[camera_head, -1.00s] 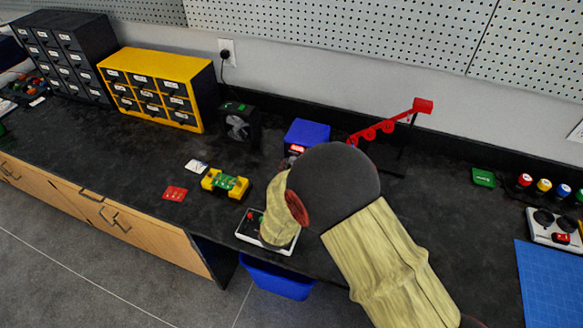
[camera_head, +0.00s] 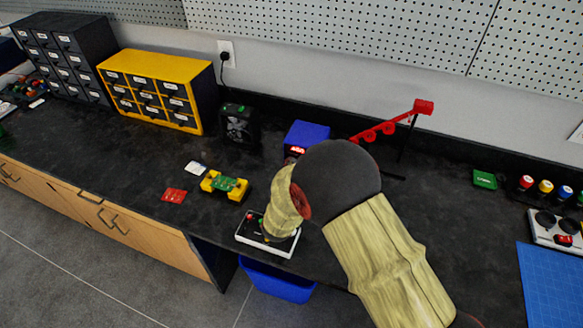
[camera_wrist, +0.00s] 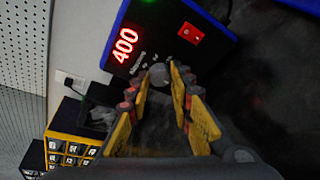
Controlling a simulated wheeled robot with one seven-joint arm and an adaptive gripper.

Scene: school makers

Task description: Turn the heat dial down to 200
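The blue heat station (camera_head: 306,132) stands toward the back of the bench, partly behind my arm in the head view. In the wrist view, its black front panel (camera_wrist: 151,38) shows a red display (camera_wrist: 124,45) reading 400. A grey round dial (camera_wrist: 159,74) is at the panel's lower part, with a red switch (camera_wrist: 190,33) up and to its right. My gripper (camera_wrist: 160,77) is open, its two fingers apart. The dial appears between the fingertips; I cannot tell whether they touch it. My arm hides the gripper in the head view.
A white control box (camera_head: 252,242) lies under my forearm at the bench's front. A red arm-like stand (camera_head: 392,122) is right of the station and a black fan (camera_head: 238,125) left. Yellow drawers (camera_head: 155,85) stand further left.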

